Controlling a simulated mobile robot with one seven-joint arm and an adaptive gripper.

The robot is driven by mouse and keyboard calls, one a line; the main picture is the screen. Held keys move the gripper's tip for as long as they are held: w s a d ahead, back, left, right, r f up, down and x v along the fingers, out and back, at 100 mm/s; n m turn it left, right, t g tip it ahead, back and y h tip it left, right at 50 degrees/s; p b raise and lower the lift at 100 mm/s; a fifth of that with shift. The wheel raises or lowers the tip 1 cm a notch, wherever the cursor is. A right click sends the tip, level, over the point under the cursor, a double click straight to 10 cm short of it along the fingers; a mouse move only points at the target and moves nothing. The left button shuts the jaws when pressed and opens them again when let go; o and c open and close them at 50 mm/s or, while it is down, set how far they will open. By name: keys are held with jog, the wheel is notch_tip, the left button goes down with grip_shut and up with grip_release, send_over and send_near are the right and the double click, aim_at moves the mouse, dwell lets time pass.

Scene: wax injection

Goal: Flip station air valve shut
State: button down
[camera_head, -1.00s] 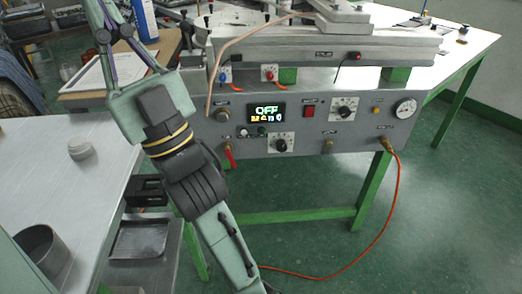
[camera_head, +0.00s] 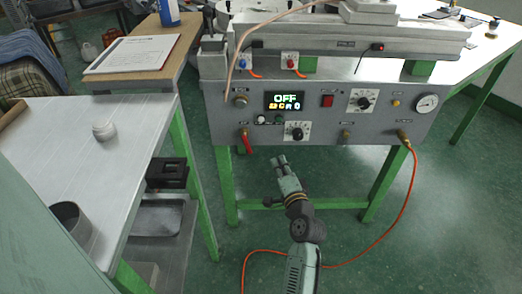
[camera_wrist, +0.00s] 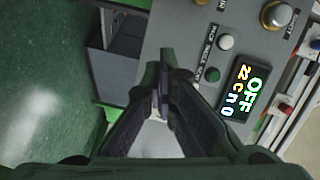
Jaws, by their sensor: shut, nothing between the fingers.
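The station air valve is most likely the red lever (camera_head: 246,143) at the lower left of the grey control panel (camera_head: 325,128). Its handle hangs downward, tilted slightly right. My gripper (camera_head: 279,162) is shut and empty, below the panel and to the lower right of the lever, apart from it in the head view. In the wrist view my closed fingers (camera_wrist: 163,85) point toward the panel face, beside a green button (camera_wrist: 212,74) and the lit display (camera_wrist: 243,92) reading OFF. The red lever cannot be made out in the wrist view.
An orange hose (camera_head: 410,180) runs from the panel's right fitting to the floor. A green table frame (camera_head: 340,203) stands below the panel. A selector dial (camera_head: 297,131) lies close above my gripper.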

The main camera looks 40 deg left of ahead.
aim_at(247, 143)
jog(key=x, duration=0.5)
jog(key=p+x, duration=0.1)
jog(key=x, duration=0.1)
jog(key=shift+w+a+r, duration=0.1)
jog(key=shift+a+r, duration=0.1)
jog(key=shift+a, duration=0.1)
jog(key=shift+s+a+f+p, duration=0.15)
jog(key=shift+s+a+p, duration=0.25)
jog(key=shift+a, duration=0.1)
jog(key=shift+s+a+f+p, duration=0.2)
jog(key=shift+s+a+p, duration=0.05)
jog(key=shift+s+a, duration=0.2)
jog(key=shift+s+a+f, duration=0.25)
jog(key=shift+s+a, duration=0.1)
jog(key=shift+a, duration=0.15)
jog(key=shift+s+a+f+m+b, duration=0.15)
jog(key=shift+a+f+m+b, duration=0.05)
jog(key=shift+f+m+b, duration=0.4)
jog(key=shift+s+a+f+m+y, duration=0.1)
jog(key=shift+s+a+m+y, duration=0.25)
jog(key=shift+m, duration=0.55)
jog(key=shift+w, duration=0.15)
